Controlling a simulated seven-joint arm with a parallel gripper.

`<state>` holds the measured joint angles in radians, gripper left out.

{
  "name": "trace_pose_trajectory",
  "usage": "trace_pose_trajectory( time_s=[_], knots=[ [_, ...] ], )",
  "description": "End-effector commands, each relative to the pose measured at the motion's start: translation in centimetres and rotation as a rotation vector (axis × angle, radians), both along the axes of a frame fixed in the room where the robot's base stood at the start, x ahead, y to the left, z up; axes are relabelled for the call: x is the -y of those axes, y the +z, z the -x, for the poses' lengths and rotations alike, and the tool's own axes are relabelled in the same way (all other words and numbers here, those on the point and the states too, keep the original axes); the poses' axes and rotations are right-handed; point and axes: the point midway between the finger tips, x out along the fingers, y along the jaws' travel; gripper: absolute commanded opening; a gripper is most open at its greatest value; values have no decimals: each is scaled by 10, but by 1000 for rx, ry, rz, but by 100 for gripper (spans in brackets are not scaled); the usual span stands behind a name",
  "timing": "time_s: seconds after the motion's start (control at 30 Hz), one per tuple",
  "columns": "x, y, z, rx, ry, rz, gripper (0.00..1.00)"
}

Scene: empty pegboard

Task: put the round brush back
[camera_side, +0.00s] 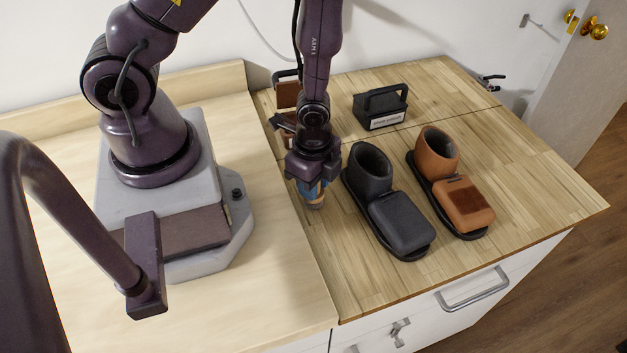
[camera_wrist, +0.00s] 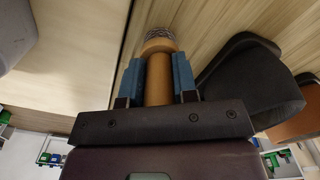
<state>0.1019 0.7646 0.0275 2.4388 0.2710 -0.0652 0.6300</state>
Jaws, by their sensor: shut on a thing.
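My gripper (camera_side: 311,188) points down over the wooden top, just left of the black shoe-shaped item. In the wrist view, its blue-padded fingers (camera_wrist: 158,78) are shut on the wooden handle of the round brush (camera_wrist: 158,45). The brush has a round wooden head with grey bristles at the far end from my gripper. In the side view the brush (camera_side: 316,204) shows only as a small light wooden end below the fingers. I cannot tell whether its bristles touch the top.
A black shoe-shaped item (camera_side: 401,222) and a brown one (camera_side: 464,203) stand on dark bases to the right. A labelled black caddy (camera_side: 381,107) with a handle stands behind. Brown items (camera_side: 287,94) are partly hidden behind my arm. The front wood (camera_side: 350,285) is clear.

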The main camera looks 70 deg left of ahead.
Motion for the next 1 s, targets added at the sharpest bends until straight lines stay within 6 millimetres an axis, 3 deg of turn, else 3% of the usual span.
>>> trace_pose_trajectory(
  time_s=[0.2,0.23,0.33,0.73,1.0],
  knots=[
    [0,-3,0,-1,0,0,3],
    [0,-3,0,-1,0,1,31],
    [0,-3,0,-1,1,1,52],
    [0,5,0,1,1,1,52],
    [0,46,-2,6,4,4,52]
  ],
)
